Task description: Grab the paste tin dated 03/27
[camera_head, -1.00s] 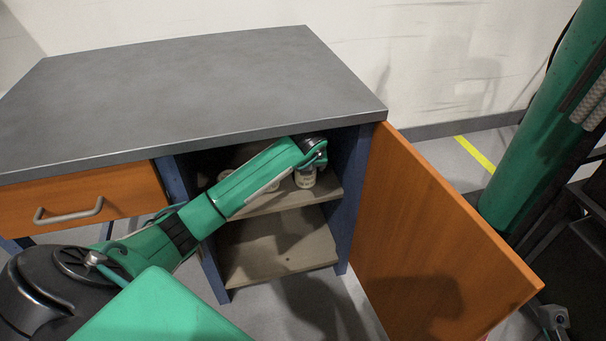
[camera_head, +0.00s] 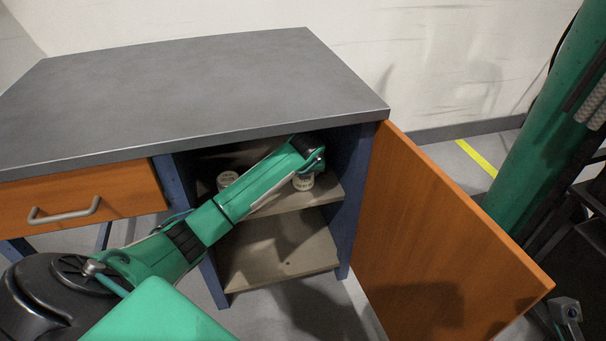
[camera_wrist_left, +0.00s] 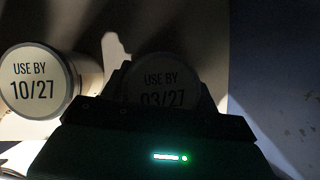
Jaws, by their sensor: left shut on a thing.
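The paste tin dated 03/27 (camera_wrist_left: 163,85) is in the wrist view, in shadow straight ahead of my gripper body, which covers its lower part. My left gripper (camera_head: 313,165) is inside the open cabinet, shut on this tin; the fingertips are hard to make out. A second tin, marked USE BY 10/27 (camera_wrist_left: 35,85), stands to the left in the wrist view, apart from the held one.
The grey worktop (camera_head: 200,85) lies above the opening. The cabinet's blue side wall (camera_head: 352,180) and the open orange door (camera_head: 430,230) are on the right. The lower shelf (camera_head: 280,255) looks empty.

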